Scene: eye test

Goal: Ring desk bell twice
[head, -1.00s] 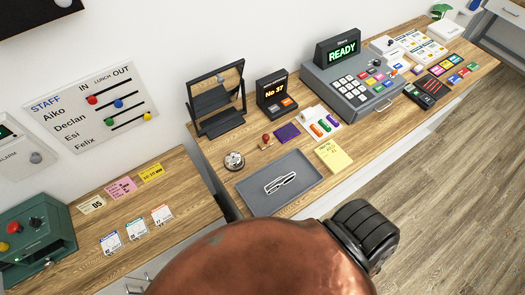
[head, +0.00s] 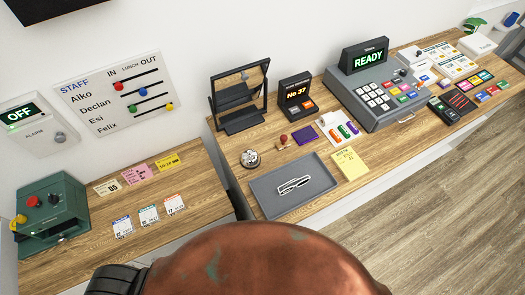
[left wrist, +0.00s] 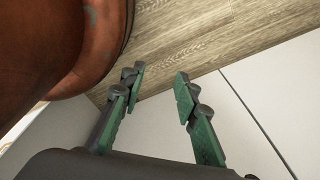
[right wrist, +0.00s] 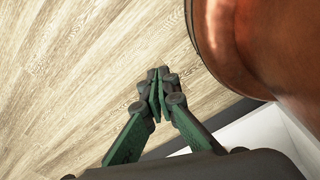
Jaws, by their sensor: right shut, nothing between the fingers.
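The desk bell (head: 250,158) is a small silver dome on a dark base. It stands upright on the wooden counter, left of centre in the head view, just behind the grey tray. Neither gripper is near it. My left gripper (left wrist: 158,85) shows in the left wrist view, open and empty, with its green-padded fingers apart in front of floor and a white panel. My right gripper (right wrist: 158,88) shows in the right wrist view, shut with its fingertips together and nothing between them, above the wooden floor. Neither gripper's fingers show in the head view.
A register (head: 375,95) stands farther right. A gap separates the left counter (head: 75,252).

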